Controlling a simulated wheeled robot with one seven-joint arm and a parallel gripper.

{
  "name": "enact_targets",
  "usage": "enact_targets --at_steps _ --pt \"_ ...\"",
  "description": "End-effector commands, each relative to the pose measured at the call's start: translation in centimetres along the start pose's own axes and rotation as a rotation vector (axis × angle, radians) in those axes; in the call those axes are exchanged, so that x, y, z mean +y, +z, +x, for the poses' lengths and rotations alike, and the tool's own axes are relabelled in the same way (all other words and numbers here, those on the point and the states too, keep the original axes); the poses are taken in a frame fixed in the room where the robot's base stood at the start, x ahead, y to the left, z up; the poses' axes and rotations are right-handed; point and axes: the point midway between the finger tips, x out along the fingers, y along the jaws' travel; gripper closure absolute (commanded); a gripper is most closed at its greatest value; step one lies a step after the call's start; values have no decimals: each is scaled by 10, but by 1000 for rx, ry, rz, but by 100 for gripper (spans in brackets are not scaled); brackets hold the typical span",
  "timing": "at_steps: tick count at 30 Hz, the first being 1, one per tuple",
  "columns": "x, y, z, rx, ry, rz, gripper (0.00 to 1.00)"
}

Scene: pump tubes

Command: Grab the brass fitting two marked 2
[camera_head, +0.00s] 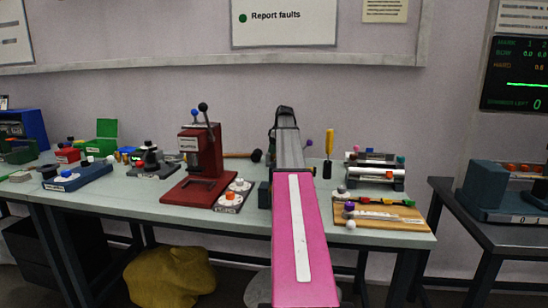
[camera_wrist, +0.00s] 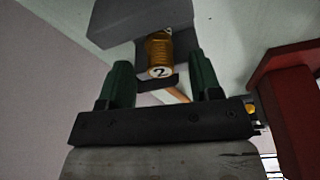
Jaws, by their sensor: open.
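The brass fitting two (camera_wrist: 158,48) is a ribbed, gold-coloured cylinder with a white end face marked 2, at the upper middle of the wrist view. It sits against a dark grey block (camera_wrist: 140,18). My gripper (camera_wrist: 158,68) is open, with one green finger to the left of the fitting and one to the right. Gaps show between the fitting and both fingers, and nothing is held. In the head view my pink arm reaches over the bench, and I cannot make out the fitting there.
A red lever press (camera_head: 195,165) stands left of my arm on the pale bench (camera_head: 130,190); its red body shows at the right of the wrist view (camera_wrist: 285,110). A wooden board (camera_head: 385,213) and a tube rack (camera_head: 375,172) are to the right. A yellow-handled screwdriver (camera_head: 329,145) stands near the back.

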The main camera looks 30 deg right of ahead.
Motion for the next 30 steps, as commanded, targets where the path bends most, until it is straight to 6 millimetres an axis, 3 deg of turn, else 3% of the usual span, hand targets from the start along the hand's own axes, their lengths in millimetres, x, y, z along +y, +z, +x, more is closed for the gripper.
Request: enact_targets --at_steps 7,8,12,13,23,30 --pt "0 0 3 1 1 -1 42" --pt "0 0 3 1 1 -1 48" --pt "0 0 3 1 1 -1 94" --pt "0 0 3 1 1 -1 99" --pt "0 -1 2 1 1 -1 100" --pt "1 -6 -16 2 3 -1 100"
